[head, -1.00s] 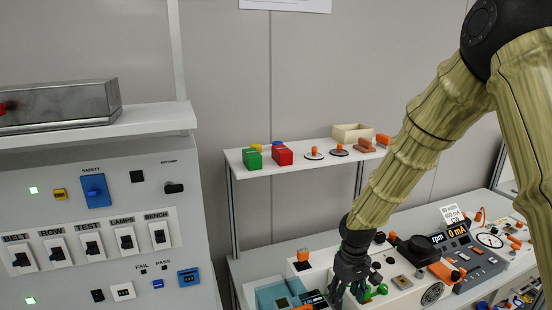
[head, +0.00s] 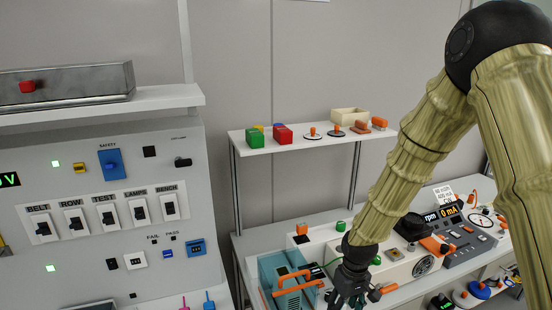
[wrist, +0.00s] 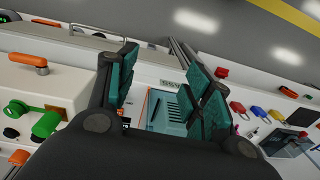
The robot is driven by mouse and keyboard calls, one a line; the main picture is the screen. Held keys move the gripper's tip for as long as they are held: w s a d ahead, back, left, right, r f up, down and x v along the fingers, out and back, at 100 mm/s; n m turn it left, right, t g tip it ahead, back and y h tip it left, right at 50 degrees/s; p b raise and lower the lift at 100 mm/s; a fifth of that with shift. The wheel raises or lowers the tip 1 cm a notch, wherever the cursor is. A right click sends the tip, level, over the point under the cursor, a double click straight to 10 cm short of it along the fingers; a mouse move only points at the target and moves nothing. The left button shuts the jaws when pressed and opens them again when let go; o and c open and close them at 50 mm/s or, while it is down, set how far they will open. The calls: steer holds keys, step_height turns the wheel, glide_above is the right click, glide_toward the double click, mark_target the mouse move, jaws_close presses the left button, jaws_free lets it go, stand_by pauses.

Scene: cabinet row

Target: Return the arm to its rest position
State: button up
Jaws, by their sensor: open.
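My gripper (head: 345,298) hangs at the lower middle of the head view, above the front of the bench. Its fingertips are near or past the bottom edge of that view. In the wrist view my gripper (wrist: 163,88) shows two dark fingers with teal pads, spread apart, with nothing between them. My arm, with wood-grain links, reaches from the upper right down to it. A teal box with an orange handle (head: 285,275) stands just left of my gripper; teal also shows between the fingers in the wrist view.
The bench holds a cream device (head: 398,268) and a grey meter panel (head: 465,250) to the right. A shelf (head: 255,149) carries small blocks and discs. A switch panel (head: 105,245) stands at left. The wall area above the shelf is free.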

steer(key=s+f+m+b, duration=0.1)
steer(key=s+f, duration=0.4)
steer(key=f, duration=0.2)
steer(key=s+f+b, duration=0.2)
steer(key=s+f, duration=0.2)
steer(key=f, duration=0.3)
steer(key=s+d+f+m+b, duration=0.1)
steer(key=s+d+f+b, duration=0.1)
steer(key=s+f, duration=0.7)
steer(key=s+d+f+m+b, duration=0.1)
steer(key=s+f+m+b, duration=0.1)
steer(key=s+f, duration=0.6)
steer(key=s+b, duration=0.1)
steer(key=s, duration=0.6)
steer(key=shift+s+d+f+b, duration=0.3)
steer(key=shift+s+d+f, duration=0.05)
steer(key=shift+f, duration=0.05)
